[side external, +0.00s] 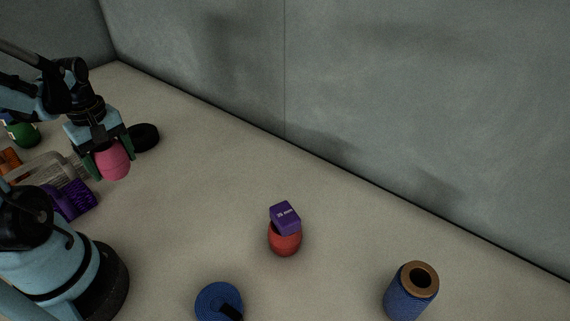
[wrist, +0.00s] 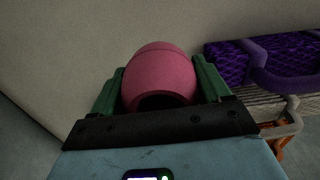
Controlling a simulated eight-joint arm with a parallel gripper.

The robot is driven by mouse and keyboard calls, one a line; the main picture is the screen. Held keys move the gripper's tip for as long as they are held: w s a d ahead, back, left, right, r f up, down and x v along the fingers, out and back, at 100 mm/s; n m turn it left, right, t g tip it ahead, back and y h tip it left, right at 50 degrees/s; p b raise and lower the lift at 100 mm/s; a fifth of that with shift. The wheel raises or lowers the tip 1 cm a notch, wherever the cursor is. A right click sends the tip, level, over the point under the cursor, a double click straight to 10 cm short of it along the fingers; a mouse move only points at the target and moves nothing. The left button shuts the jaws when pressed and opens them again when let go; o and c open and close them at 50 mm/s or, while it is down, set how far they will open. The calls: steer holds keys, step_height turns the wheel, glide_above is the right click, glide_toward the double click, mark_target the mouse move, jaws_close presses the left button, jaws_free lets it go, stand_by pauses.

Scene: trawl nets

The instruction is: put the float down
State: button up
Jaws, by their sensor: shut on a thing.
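The float in hand is pink and rounded, and it shows in the side external view (side external: 112,161) at the left. In the wrist view the pink float (wrist: 162,72) fills the space between two green fingers, with a dark opening facing the camera. My gripper (side external: 113,166) is shut on it; the gripper also shows in the wrist view (wrist: 160,85). Whether the float touches the floor I cannot tell. A second float, red (side external: 285,240), stands on the floor near the middle with a purple block marked "25 mm" (side external: 285,217) on top.
A purple mesh basket-like thing (wrist: 265,62) and a pale wire rack (wrist: 285,105) lie right of my gripper in the wrist view. A black ring (side external: 144,137) lies behind it. A blue roll (side external: 219,301) and a blue spool (side external: 411,292) stand forward.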

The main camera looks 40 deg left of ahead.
steer(key=shift+s+a+f, duration=0.1)
steer(key=shift+a+f, duration=0.15)
steer(key=shift+a, duration=0.1)
steer(key=shift+f, duration=1.95)
steer(key=shift+f, duration=0.1)
steer(key=o, duration=1)
steer(key=shift+f, duration=0.1)
steer(key=shift+o, duration=0.2)
steer(key=shift+r, duration=0.2)
steer(key=shift+r, duration=5.9)
steer(key=w+d+m+t, duration=0.3)
steer(key=w+d+m, duration=0.2)
steer(key=d+m, duration=0.4)
steer(key=w+d+m+t, duration=0.4)
steer(key=w+d+m, duration=0.2)
steer(key=d+m, duration=0.3)
steer(key=shift+r, duration=0.35)
